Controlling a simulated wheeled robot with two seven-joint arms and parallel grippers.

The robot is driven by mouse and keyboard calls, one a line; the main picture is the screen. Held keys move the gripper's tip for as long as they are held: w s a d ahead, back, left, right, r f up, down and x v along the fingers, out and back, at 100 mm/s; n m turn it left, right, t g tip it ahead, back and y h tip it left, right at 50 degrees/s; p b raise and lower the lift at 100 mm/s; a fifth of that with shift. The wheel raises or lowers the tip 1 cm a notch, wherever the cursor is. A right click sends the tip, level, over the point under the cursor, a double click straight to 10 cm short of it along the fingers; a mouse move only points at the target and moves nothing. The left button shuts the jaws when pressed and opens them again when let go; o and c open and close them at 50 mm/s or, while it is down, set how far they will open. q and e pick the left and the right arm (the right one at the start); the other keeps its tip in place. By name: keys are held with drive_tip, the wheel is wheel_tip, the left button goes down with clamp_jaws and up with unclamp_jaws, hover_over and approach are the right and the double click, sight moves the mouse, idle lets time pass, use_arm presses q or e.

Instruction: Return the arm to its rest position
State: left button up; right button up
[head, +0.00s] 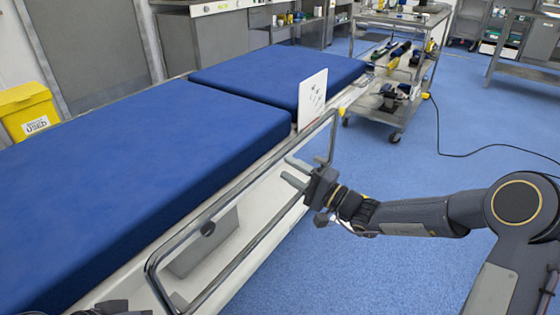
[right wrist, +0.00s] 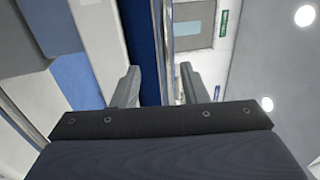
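My right arm (head: 420,215) reaches in from the right edge, bent at a large joint. Its gripper (head: 290,172) is beside the metal side rail of the operating table, with its fingers pointing left towards the rail. In the right wrist view the two fingers (right wrist: 158,90) stand apart with nothing between them. I cannot tell whether a finger touches the rail (head: 240,187). Of my left arm only a dark sliver shows at the bottom left edge of the head view; its fingers are not seen.
The operating table with blue pads (head: 130,150) fills the left. A white card (head: 312,98) stands upright at its near edge. A metal cart (head: 400,105) with tools stands beyond, and a black cable (head: 470,152) lies on the floor. A yellow bin (head: 27,110) is far left. Blue floor (head: 400,270) is open below my right arm.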

drive_tip(key=shift+v, duration=1.2)
drive_tip(key=s+d+r+n+g+h, duration=0.15)
drive_tip(key=s+n+g, duration=0.25)
drive_tip(key=s, duration=0.6)
drive_tip(key=s+r+n+g+h, duration=0.2)
drive_tip(key=s+n+g, duration=0.15)
drive_tip(key=s, duration=0.65)
drive_tip(key=s+d+f+m+t+h, duration=0.1)
drive_tip(key=s+d+f+h, duration=0.25)
drive_tip(key=s+d, duration=0.25)
drive_tip(key=s+d+f+m+h, duration=0.1)
drive_tip(key=s+d+f+h, duration=0.2)
drive_tip(key=s+d+h, duration=0.3)
wheel_tip(320, 180, up, 33)
drive_tip(key=s+p, duration=0.1)
drive_tip(key=p, duration=3.2)
drive_tip(key=shift+d+p, duration=0.4)
drive_tip(key=shift+d, duration=0.1)
